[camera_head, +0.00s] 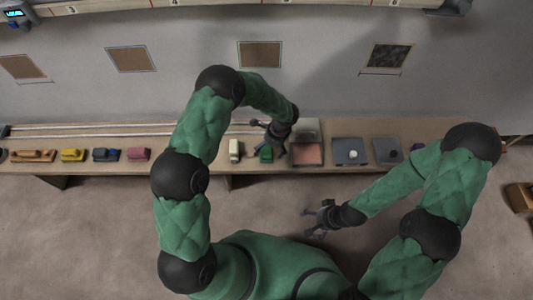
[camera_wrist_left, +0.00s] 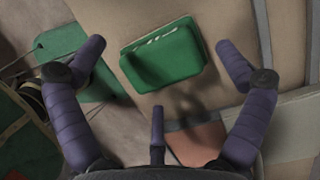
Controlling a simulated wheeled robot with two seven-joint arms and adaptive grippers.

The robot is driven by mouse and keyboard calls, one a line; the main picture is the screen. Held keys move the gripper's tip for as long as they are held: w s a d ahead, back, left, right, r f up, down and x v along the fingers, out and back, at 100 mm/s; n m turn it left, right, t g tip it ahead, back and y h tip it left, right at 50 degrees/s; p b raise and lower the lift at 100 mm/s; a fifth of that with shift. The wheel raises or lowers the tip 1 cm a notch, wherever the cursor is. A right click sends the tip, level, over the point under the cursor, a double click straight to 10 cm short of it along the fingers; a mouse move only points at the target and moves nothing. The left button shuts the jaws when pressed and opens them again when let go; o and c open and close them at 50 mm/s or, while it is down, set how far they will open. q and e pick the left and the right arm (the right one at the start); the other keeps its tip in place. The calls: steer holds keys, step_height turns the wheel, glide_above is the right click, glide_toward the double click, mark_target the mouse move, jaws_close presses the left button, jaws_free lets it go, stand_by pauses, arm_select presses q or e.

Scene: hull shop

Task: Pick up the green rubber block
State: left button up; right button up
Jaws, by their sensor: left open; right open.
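The green rubber block (camera_head: 266,155) lies on the long bench, partly covered by my left gripper in the head view. In the left wrist view the green block (camera_wrist_left: 163,58) shows whole, a rounded box with pale marks along its upper edge. My left gripper (camera_head: 270,139) is over the bench at the block. Its purple fingers (camera_wrist_left: 163,52) are spread open, one on each side of the block in the picture, with a third finger below; nothing is held. I cannot tell the exact height gap. My right gripper (camera_head: 316,219) is open and empty, over the floor in front of the bench.
A cream block (camera_head: 235,150) stands just left of the green block. A reddish tray (camera_head: 307,154) is close on the right, then grey plates (camera_head: 350,151). Pink (camera_head: 138,154), blue (camera_head: 106,155) and yellow (camera_head: 72,155) items sit further left on the bench (camera_head: 190,168).

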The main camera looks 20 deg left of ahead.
arm_select(q)
steer(key=shift+a+f, duration=0.15)
steer(key=shift+f, duration=0.55)
arm_select(e)
steer(key=shift+f, duration=0.25)
arm_select(q)
steer(key=shift+r, duration=0.1)
steer(key=shift+c, duration=0.3)
steer(key=c, duration=1.3)
steer(key=shift+s, duration=0.1)
